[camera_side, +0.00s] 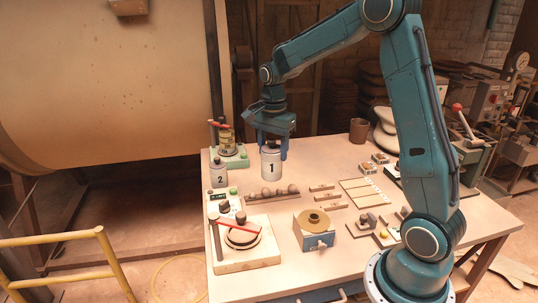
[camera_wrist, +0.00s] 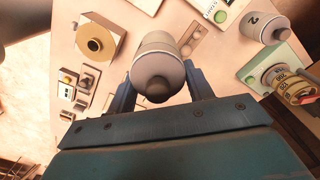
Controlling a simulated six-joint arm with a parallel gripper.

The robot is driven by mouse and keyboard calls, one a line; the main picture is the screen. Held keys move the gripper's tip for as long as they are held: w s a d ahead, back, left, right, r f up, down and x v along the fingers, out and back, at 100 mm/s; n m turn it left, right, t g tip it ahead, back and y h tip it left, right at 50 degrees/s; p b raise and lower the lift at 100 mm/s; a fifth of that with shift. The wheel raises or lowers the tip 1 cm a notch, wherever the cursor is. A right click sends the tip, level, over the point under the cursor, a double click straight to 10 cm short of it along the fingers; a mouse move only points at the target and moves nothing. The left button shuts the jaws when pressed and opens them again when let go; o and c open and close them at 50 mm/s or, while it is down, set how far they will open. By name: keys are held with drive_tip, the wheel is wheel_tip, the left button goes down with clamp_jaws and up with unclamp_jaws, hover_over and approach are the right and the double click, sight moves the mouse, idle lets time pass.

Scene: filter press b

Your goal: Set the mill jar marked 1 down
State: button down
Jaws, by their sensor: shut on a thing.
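The mill jar marked 1 (camera_side: 271,164) is a pale cylinder with a dark knob on its lid, upright in the side view. My gripper (camera_side: 270,152) is above it with its fingers shut on the jar's sides. In the wrist view the jar (camera_wrist: 158,62) sits between the two fingers of my gripper (camera_wrist: 160,82), its lid and knob facing the camera. I cannot tell whether its base touches the table. The mill jar marked 2 (camera_side: 219,176) stands to its left and also shows in the wrist view (camera_wrist: 262,26).
A rack with round balls (camera_side: 273,196) lies in front of jar 1. A press with a red lever (camera_side: 240,236) and a blue box with a brass ring (camera_side: 314,228) are nearer. Bare table (camera_side: 318,160) lies right of jar 1.

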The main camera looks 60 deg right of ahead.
wheel_tip(320, 180, down, 10)
idle(0.4)
drive_tip(key=shift+f, duration=0.15)
drive_tip(key=shift+f, duration=2.05)
drive_tip(key=shift+f, duration=0.15)
drive_tip(key=c, duration=0.6)
unclamp_jaws()
wheel_tip(320, 180, up, 12)
drive_tip(key=shift+f, duration=0.15)
drive_tip(key=shift+r, duration=0.3)
